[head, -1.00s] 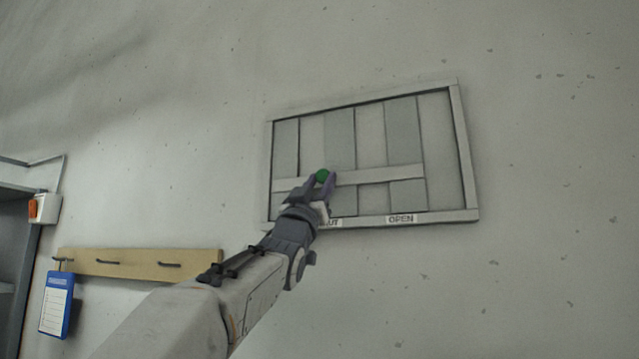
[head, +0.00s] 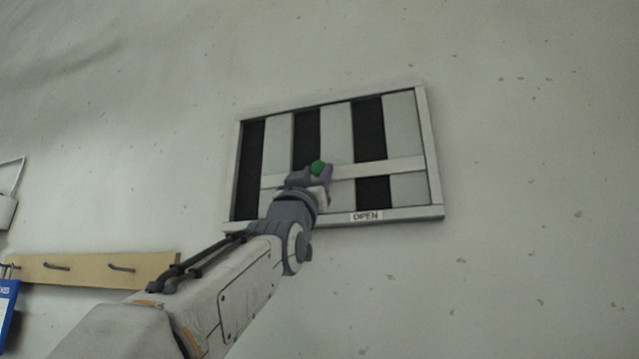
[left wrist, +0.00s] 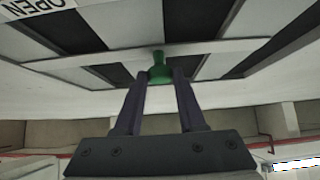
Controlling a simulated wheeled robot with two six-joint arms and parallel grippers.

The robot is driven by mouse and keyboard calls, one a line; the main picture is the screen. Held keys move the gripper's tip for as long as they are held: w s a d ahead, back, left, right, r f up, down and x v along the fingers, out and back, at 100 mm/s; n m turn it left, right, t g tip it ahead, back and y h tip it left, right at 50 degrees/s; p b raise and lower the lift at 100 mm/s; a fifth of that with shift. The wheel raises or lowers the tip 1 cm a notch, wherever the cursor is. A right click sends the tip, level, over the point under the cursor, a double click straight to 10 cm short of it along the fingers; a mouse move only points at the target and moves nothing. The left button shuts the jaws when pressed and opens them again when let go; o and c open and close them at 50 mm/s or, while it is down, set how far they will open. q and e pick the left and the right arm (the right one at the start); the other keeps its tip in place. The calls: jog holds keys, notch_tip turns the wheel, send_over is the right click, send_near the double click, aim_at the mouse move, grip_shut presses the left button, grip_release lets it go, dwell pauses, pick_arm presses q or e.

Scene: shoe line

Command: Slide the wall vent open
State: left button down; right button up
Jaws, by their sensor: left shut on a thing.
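The wall vent (head: 434,160) is a pale framed panel with slats and a horizontal bar (head: 392,167). Dark gaps (head: 369,130) show between its pale slats, and the bar reaches the right side of the frame. A green knob (head: 318,168) sits on the bar. My left gripper (head: 318,177) is shut on this knob. The left wrist view shows the green knob (left wrist: 159,73) between the two fingers of the left gripper (left wrist: 161,88). An OPEN label (head: 366,216) is on the lower frame. My arm hides part of the lower left frame. My right gripper is not in view.
A wooden rail with hooks (head: 90,268) is on the wall at lower left, with part of a blue board (head: 8,305) at the picture's edge.

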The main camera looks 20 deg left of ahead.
pick_arm(q)
jog(key=c, duration=0.9)
grip_release()
jog(key=shift+d, duration=0.1)
jog(key=o, duration=0.4)
jog(key=shift+d, duration=0.2)
jog(key=shift+a, duration=0.2)
jog(key=shift+s+d+f+b, duration=0.1)
jog(key=shift+s+f+b, duration=0.1)
jog(key=shift+f+b, duration=0.1)
jog(key=b+v, duration=0.7)
jog(key=v, duration=0.2)
jog(key=shift+s+f+b, duration=0.15)
jog(key=shift+s+b, duration=0.15)
jog(key=shift+s, duration=0.05)
